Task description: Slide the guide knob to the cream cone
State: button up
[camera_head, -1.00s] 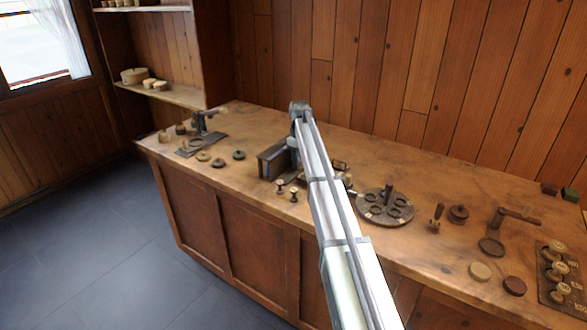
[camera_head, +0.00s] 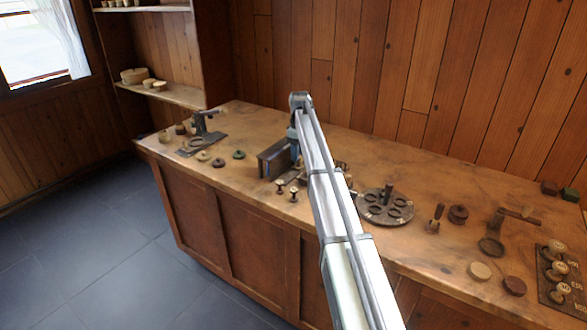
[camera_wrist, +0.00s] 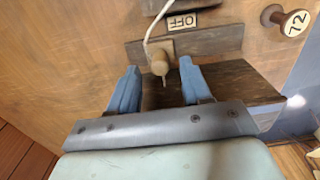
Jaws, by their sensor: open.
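In the wrist view my gripper (camera_wrist: 156,88) is open, with its two blue fingers apart. A small pale wooden knob (camera_wrist: 158,64), which looks like the guide knob, stands between and just beyond the fingertips. A pale cord runs from it towards the top of the view. The knob sits at a dark wooden strip (camera_wrist: 215,40) with a lighter plate under it. I see a gap between the knob and each finger. I cannot make out a cream cone for certain. In the head view my arm hides the knob and most of the gripper.
An OFF label (camera_wrist: 182,21) lies beyond the strip. A dark wooden block (camera_wrist: 235,82) is close to the right finger. In the head view, a round tray (camera_head: 385,208) stands right of my arm.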

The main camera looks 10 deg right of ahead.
jog(key=shift+r, duration=1.75)
jog(key=shift+c, duration=0.3)
grip_shut()
jog(key=shift+r, duration=0.1)
notch_tip(320, 180, up, 4)
jog(key=shift+f, duration=0.1)
dwell(0.6)
jog(key=c, duration=0.8)
grip_release()
